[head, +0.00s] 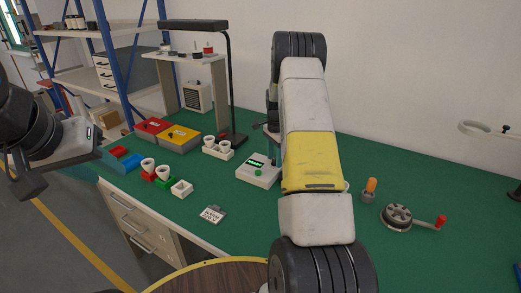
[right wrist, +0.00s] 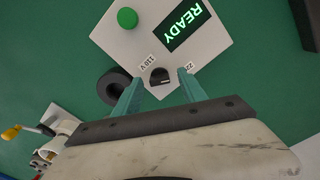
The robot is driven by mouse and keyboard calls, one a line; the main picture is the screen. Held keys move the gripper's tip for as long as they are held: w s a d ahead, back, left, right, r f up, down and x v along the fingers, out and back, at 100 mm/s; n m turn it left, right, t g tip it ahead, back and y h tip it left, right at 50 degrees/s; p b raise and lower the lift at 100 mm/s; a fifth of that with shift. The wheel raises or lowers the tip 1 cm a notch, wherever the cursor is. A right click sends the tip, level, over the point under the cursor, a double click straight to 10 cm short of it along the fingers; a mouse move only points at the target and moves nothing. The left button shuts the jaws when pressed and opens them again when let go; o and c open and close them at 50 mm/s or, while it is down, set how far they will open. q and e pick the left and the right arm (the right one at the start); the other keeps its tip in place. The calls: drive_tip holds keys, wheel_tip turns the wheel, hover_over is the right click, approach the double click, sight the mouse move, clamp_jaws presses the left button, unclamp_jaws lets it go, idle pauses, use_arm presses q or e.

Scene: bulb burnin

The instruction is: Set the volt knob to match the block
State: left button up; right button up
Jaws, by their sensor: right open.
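The tester box (head: 258,172) stands mid-table in the head view. In the right wrist view this pale box (right wrist: 205,60) has a lit display (right wrist: 184,26) reading READY and a green button (right wrist: 127,18). Its small black volt knob (right wrist: 160,77) sits between the labels "110 V" and one starting "22", partly hidden. My right gripper (right wrist: 159,78) is open, one finger on each side of the knob; contact is unclear. The arm hides it in the head view. A pale block (head: 212,214) with dark print lies near the front edge; I cannot read it surely. My left gripper (head: 50,165) is far left, away from the box.
A dark ring (right wrist: 113,88) lies beside the box. White cups (head: 148,164) in small coloured holders, red and yellow bins (head: 178,138) and a black lamp post (head: 232,90) stand to the left. A reel with a red-knobbed crank (head: 397,216) and an orange-topped object (head: 370,187) are right.

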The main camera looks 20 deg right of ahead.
clamp_jaws()
